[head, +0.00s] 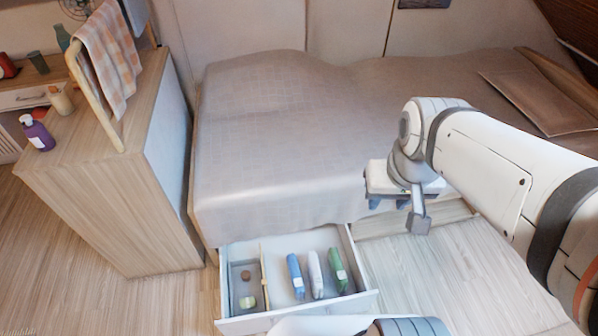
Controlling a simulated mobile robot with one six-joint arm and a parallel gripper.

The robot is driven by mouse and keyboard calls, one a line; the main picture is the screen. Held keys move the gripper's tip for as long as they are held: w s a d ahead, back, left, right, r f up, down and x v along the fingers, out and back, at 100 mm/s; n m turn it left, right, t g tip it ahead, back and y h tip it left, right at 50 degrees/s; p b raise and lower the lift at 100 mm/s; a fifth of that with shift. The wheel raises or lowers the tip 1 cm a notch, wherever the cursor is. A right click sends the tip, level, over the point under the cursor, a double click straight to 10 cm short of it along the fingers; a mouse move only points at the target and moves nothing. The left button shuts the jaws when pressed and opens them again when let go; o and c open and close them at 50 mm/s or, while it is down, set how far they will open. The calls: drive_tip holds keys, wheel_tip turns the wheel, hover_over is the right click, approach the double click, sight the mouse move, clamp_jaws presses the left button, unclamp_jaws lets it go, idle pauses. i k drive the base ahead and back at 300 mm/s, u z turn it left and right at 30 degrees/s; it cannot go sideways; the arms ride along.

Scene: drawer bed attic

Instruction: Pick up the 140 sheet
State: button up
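Three upright, narrow folded packs stand side by side in the open drawer (352,268) under the bed: a blue one (296,276), a whitish one (316,275) and a green one (338,270). They look like sheet packs with small labels. The labels are too small to read, so I cannot tell which is the 140 sheet. My gripper (400,212) hangs in front of the bed's side, above and to the right of the drawer and apart from the packs. No held object shows at it. Its finger gap is not clear.
A divider (264,272) splits the drawer; its left compartment holds a brown item (246,275) and a greenish item (247,302). The bed (290,150) overhangs the drawer's back. A wooden cabinet (100,190) stands at left. Floor (440,285) right of the drawer is clear.

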sight(297, 282)
drive_tip(key=z, duration=0.1)
drive_tip(key=k, duration=0.9)
drive_tip(key=u, duration=0.45)
drive_tip(key=i, duration=1)
drive_tip(key=u, duration=0.05)
